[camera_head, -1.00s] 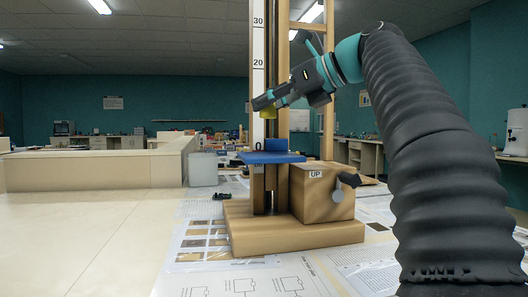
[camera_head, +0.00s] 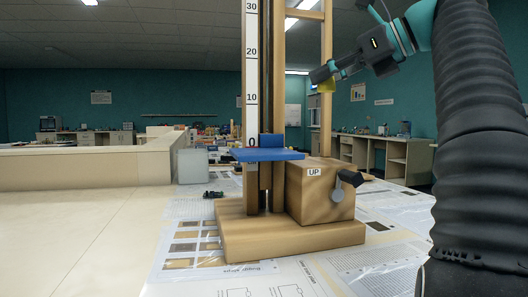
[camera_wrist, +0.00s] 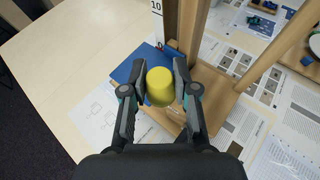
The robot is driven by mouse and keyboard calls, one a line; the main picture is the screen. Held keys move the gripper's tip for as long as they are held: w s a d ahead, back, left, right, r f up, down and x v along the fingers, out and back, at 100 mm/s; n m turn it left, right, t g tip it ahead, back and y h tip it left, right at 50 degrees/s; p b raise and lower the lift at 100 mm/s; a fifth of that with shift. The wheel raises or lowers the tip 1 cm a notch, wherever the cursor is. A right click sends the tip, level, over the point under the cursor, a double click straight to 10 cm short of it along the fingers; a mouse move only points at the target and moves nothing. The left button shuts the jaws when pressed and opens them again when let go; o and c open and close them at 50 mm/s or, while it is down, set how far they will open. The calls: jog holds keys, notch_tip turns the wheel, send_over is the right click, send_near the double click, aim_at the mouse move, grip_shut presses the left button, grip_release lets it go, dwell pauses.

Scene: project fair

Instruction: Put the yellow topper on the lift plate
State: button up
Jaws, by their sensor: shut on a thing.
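The yellow topper (camera_wrist: 160,86) is a small rounded cup-like piece held between the two fingers of my gripper (camera_wrist: 158,92) in the wrist view. In the head view my gripper (camera_head: 325,80) is shut on the topper (camera_head: 326,87), high up and to the right of the blue lift plate (camera_head: 266,155). The plate sits near the 0 mark of the scale, with nothing seen lying on it in the head view. In the wrist view the plate (camera_wrist: 125,72) shows partly behind the topper and fingers.
The lift's wooden base (camera_head: 290,236) carries a box (camera_head: 315,195) marked UP with a dark lever (camera_head: 351,178). Tall posts and a numbered scale (camera_head: 251,75) rise behind the plate. Printed sheets (camera_head: 200,245) lie around the base. The table at left is clear.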

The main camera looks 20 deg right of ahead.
jog(key=shift+s+a, duration=0.25)
jog(key=shift+a, duration=0.1)
jog(key=b, duration=0.2)
send_over(266, 151)
jog(key=shift+n, duration=0.3)
notch_tip(266, 151, down, 7)
jog(key=shift+s+a+f, duration=0.1)
jog(key=shift+a, duration=0.05)
jog(key=shift+f+b, duration=1.2)
jog(key=shift+f, duration=0.8)
jog(key=shift+f, duration=0.1)
jog(key=o, duration=0.9)
jog(key=shift+r, duration=0.25)
jog(key=p+v, duration=0.2)
jog(key=v, duration=0.9)
jog(key=shift+s+d+r, duration=0.1)
jog(key=shift+s+d, duration=0.1)
jog(key=shift+d, duration=0.2)
